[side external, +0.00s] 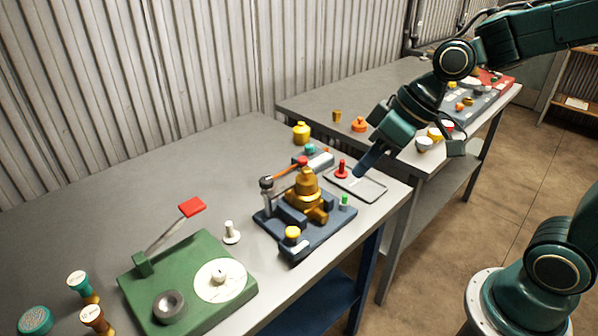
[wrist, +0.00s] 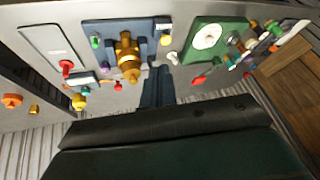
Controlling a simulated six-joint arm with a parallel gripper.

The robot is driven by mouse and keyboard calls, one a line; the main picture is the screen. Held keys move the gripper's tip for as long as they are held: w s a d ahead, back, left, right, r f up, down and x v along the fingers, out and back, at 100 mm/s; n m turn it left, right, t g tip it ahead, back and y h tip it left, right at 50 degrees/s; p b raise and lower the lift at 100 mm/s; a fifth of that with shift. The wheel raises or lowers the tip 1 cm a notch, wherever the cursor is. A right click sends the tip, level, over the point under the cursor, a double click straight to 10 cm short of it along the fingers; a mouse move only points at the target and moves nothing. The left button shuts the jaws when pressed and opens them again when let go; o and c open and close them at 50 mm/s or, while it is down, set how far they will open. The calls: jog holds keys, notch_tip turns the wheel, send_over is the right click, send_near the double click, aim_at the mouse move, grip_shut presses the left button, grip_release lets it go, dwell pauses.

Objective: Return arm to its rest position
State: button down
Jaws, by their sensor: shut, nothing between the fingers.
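My gripper (side external: 360,172) is shut and empty in the side external view. Its dark blue fingers point down and to the left, near the red-knobbed piece (side external: 341,170) on the grey tray (side external: 372,189). I cannot tell whether they touch anything. In the wrist view the closed fingers (wrist: 157,86) show at the centre, beside the brass valve (wrist: 128,62) in its picture. That valve also shows in the side view (side external: 308,190), upright on a dark blue fixture (side external: 328,232).
A green fixture (side external: 190,270) with a red-tipped lever (side external: 192,207) stands at the front of the grey bench. A yellow bottle (side external: 301,133) stands farther back. A second bench holds an orange knob (side external: 359,125) and several coloured parts. The corrugated wall (side external: 130,80) runs behind.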

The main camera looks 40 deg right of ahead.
jog(key=s+d+r+m+h, duration=0.1)
jog(key=s+d+r, duration=0.1)
jog(key=s, duration=0.4)
jog(key=s+d+r+m+t+h, duration=0.1)
jog(key=s+d+r+m+h, duration=0.1)
jog(key=s+d, duration=0.3)
jog(key=shift+s, duration=0.75)
jog(key=shift+r, duration=0.1)
